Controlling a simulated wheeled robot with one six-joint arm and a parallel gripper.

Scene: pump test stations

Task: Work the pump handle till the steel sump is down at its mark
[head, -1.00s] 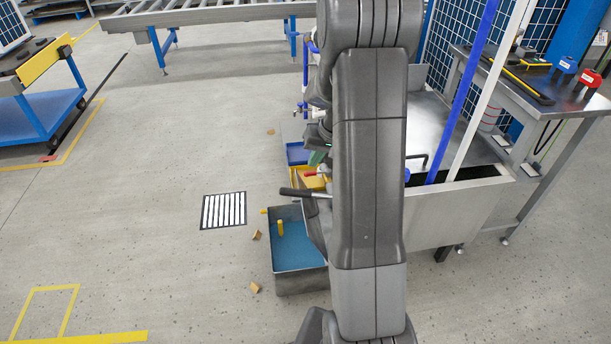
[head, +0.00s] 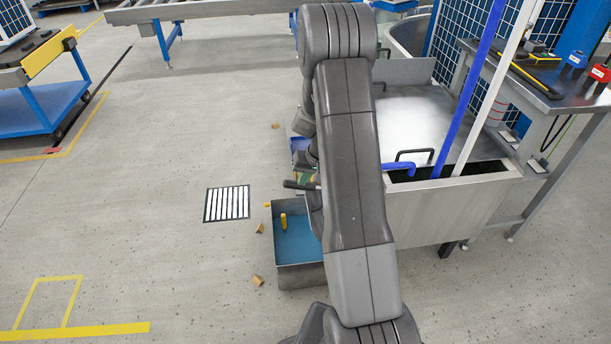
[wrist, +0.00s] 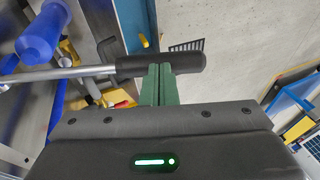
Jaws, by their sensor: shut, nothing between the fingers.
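The pump handle has a steel rod and a black grip (wrist: 160,64). In the head view the grip (head: 298,185) shows just left of my arm, above the sump. My gripper (wrist: 158,85) has green fingers, closed together and empty. Their tips are right at the grip in the wrist view; I cannot tell whether they touch it. The steel sump (head: 298,277) is an open grey box on the floor with blue liquid in it. A yellow upright piece (head: 283,221) stands in the liquid. My arm hides the sump's right side, and I cannot make out the mark.
A large steel tank (head: 450,213) with a blue pipe (head: 470,90) and a white pipe stands right of my arm. A striped floor grate (head: 227,204) and small tan blocks (head: 257,281) lie left of the sump.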

